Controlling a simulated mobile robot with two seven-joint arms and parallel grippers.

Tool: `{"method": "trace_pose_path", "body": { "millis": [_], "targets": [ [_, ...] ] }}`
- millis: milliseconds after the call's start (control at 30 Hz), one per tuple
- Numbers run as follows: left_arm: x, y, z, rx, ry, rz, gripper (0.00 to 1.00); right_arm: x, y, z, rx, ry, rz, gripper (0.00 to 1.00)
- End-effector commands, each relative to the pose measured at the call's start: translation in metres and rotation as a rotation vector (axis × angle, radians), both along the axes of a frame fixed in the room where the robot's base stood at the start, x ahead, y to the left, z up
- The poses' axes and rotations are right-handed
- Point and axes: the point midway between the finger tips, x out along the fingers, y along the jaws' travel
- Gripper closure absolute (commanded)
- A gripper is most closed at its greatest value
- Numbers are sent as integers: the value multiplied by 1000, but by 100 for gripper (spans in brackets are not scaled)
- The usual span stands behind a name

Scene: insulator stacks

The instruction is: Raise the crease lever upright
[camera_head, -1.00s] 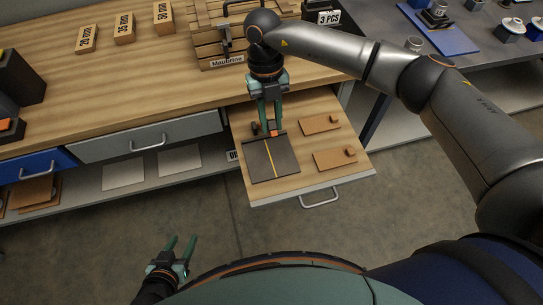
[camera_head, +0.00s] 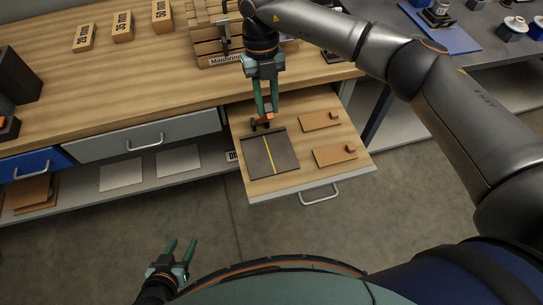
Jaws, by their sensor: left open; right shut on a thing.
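The crease lever shows as a small dark piece with an orange-red tip (camera_head: 267,118), at the far edge of a dark plate with a yellow line (camera_head: 284,161). The plate lies on the pulled-out wooden drawer board (camera_head: 318,181). My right gripper (camera_head: 267,114) points down over that edge, shut on the orange-red tip. Its fingers partly hide the lever, so its exact tilt is hard to tell. My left gripper (camera_head: 182,253) is open and empty, low over the floor at the bottom left, well away from the board.
Two brown pieces with small knobs (camera_head: 318,121) (camera_head: 329,156) lie to the right of the plate. A wooden crate (camera_head: 208,40) stands on the bench behind my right gripper. Small labelled blocks (camera_head: 123,27) stand on the bench at the far left. Floor is clear in front.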

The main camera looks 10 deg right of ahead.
Motion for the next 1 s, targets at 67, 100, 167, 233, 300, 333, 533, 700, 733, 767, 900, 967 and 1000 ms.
{"method": "trace_pose_path", "body": {
  "millis": [67,100,167,233,300,333,533,700,733,767,900,967,1000],
  "targets": [
    [0,0,0,0,0,0,50,2,0,2,1,-3,0,95],
    [0,0,0,0,0,0,50,2,0,2,1,-3,0,95],
    [0,0,0,0,0,0,50,2,0,2,1,-2,0,95],
    [0,0,0,0,0,0,50,1,0,2,1,-2,0,95],
    [0,0,-1,0,0,0,50,2,0,2,1,-2,0,95],
    [0,0,-1,0,0,0,50,3,0,2,1,-3,0,95],
    [0,0,-13,0,0,0,50,15,1,3,-1,-4,-2,95],
    [0,0,-20,0,0,0,50,25,1,7,0,-4,-1,95],
    [0,0,-21,0,0,0,50,25,1,7,0,-4,0,95],
    [0,0,-21,0,0,0,50,26,1,8,0,-4,0,95],
    [0,0,-21,0,0,0,50,27,1,10,0,-3,0,95],
    [0,0,-21,0,0,0,50,27,1,10,0,-3,0,95],
    [0,0,-20,0,0,0,50,27,1,10,0,-3,0,95]
  ]
}}
